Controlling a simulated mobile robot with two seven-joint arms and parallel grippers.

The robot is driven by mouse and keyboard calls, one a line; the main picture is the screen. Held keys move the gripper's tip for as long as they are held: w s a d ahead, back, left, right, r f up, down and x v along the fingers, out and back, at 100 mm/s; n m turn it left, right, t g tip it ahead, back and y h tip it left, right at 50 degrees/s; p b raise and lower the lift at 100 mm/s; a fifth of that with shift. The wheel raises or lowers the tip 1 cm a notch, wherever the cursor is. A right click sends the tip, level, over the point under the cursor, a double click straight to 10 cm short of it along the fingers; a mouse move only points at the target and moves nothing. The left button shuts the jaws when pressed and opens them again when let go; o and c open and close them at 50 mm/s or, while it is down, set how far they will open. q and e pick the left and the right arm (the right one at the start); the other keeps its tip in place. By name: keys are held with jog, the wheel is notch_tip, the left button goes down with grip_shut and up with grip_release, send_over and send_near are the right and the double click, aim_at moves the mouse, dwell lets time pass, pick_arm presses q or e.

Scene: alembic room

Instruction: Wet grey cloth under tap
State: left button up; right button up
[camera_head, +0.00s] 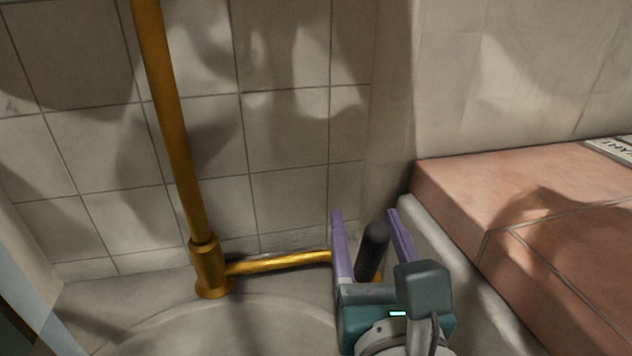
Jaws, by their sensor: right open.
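A brass tap pipe (172,130) comes down along the tiled wall to a thicker joint (209,270). From there a horizontal brass pipe (280,263) runs right, behind my right gripper (365,213). The gripper's two purple fingers are open, pointing up and away. A dark upright handle-like cylinder (374,247) shows between the fingers, with a bit of brass near its foot. I cannot tell whether a finger touches it. The grey cloth is not in view, and no water shows. My left gripper is not in view.
A pale, round-edged basin surface (220,325) lies below the pipe. A reddish block-like ledge (530,190) stands close on the right, with a lettered plate (615,150) on it. Tiled wall (285,130) closes the back. The space left of the pipe is clear.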

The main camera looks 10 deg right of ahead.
jog(key=shift+w, duration=0.4)
jog(key=shift+c, duration=0.3)
grip_shut()
dwell(0.9)
